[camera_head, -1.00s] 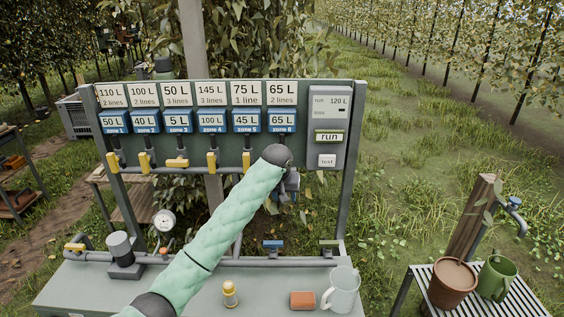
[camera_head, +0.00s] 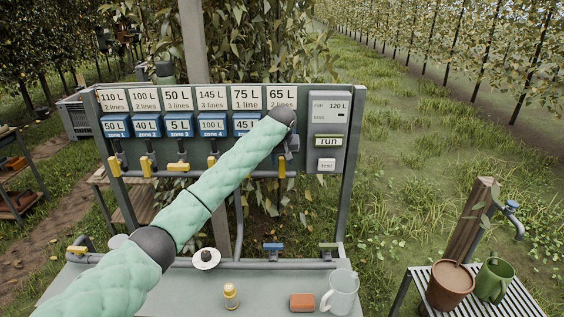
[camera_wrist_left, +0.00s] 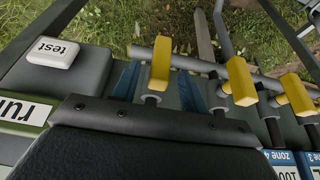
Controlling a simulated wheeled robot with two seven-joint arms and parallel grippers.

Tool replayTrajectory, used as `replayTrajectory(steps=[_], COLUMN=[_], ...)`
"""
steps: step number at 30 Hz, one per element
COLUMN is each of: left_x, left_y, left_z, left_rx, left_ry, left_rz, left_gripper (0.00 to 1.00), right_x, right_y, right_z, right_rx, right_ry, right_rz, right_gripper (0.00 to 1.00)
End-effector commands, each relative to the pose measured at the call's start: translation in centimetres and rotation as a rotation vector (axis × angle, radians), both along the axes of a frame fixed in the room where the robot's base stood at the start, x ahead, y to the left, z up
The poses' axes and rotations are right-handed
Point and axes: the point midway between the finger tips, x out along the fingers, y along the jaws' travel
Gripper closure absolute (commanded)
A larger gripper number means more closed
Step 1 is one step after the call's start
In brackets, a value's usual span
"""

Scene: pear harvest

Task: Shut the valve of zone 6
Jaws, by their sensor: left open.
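The zone 6 valve has a yellow handle (camera_head: 281,166), upright on the pipe under the rightmost labels. The wrist hides its blue zone 6 label. My left gripper (camera_head: 289,148) is at this valve, open, its fingers largely hidden by the wrist in the head view. In the left wrist view, the nearest yellow handle (camera_wrist_left: 160,63) appears to be the zone 6 one, with bluish fingers (camera_wrist_left: 170,90) apparently on either side of its stem. I cannot tell whether they touch it. My right gripper is not in view.
The zone 5 handle (camera_head: 247,161) stands upright close to the left; the zone 3 handle (camera_head: 178,167) lies level. A control box with a test button (camera_head: 327,165) is close on the right.

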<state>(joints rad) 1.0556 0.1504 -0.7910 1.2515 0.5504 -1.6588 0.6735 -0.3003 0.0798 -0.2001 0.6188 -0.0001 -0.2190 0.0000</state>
Motion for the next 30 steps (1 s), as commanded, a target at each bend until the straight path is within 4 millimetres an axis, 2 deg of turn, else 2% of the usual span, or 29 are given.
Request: replayTrajectory(steps=[1, 3, 9, 19, 20, 26, 30], left_x=[0.3, 0.6, 1.2, 1.4, 1.4, 1.4, 1.4], left_y=[0.0, 0.0, 0.0, 0.0, 0.0, 0.0, 0.0], left_z=[-0.3, -1.2, -2.9, -3.4, -3.4, -3.4, -3.4], left_rx=[0.001, 0.001, 0.000, -0.001, -0.001, -0.001, 0.002], left_ry=[0.001, 0.001, 0.000, -0.001, -0.001, -0.001, -0.001], left_rz=[0.000, 0.000, -0.001, -0.001, -0.001, -0.001, -0.001], left_gripper=[0.56, 0.56, 0.56, 0.56, 0.60, 1.00, 1.00], right_x=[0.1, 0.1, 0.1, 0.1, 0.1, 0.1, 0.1], right_y=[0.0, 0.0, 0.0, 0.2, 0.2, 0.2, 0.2], right_z=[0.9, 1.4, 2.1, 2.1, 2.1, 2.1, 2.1], right_rx=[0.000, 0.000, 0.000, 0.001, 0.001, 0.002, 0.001], right_ry=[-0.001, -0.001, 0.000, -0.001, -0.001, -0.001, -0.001], right_rz=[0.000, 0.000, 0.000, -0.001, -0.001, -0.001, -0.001], right_gripper=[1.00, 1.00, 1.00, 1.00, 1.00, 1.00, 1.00])
